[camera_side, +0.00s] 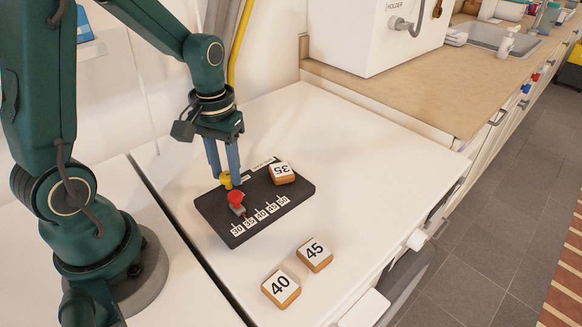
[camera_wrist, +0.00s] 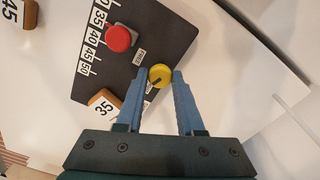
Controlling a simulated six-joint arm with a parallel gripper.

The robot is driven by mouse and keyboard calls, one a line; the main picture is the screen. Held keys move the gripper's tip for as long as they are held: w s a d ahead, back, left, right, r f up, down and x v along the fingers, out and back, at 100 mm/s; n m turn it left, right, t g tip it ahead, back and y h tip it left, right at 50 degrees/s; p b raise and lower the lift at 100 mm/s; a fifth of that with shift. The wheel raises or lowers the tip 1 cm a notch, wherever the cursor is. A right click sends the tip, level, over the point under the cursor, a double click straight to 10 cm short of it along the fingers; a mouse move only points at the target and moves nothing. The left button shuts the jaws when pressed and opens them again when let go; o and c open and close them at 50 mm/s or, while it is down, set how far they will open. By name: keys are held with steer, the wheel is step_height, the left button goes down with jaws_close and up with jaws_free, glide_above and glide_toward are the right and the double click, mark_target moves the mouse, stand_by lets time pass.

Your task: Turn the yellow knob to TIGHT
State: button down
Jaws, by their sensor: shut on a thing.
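The yellow knob (camera_side: 226,180) sits on the dark board (camera_side: 212,210), near the board's back edge. In the wrist view the yellow knob (camera_wrist: 160,75) shows a dark pointer mark on its top. My gripper (camera_side: 224,178) reaches down over the board, and its two blue fingers are closed on the knob. In the wrist view my gripper (camera_wrist: 160,76) has one fingertip on each side of the knob. A small label (camera_wrist: 139,57) lies beside the knob; its word is too small to read surely. The TIGHT marking cannot be made out.
A red knob (camera_side: 236,197) stands on the board beside a row of printed numbers. A block marked 35 (camera_side: 282,173) sits on the board's right part. Blocks marked 45 (camera_side: 314,254) and 40 (camera_side: 281,288) lie on the white table. The table's right side is clear.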

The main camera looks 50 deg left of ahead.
mark_target(227, 175)
steer(key=shift+n, duration=1.9)
steer(key=c, duration=0.5)
jaws_free()
steer(key=shift+r, duration=0.1)
steer(key=shift+r, duration=2.5)
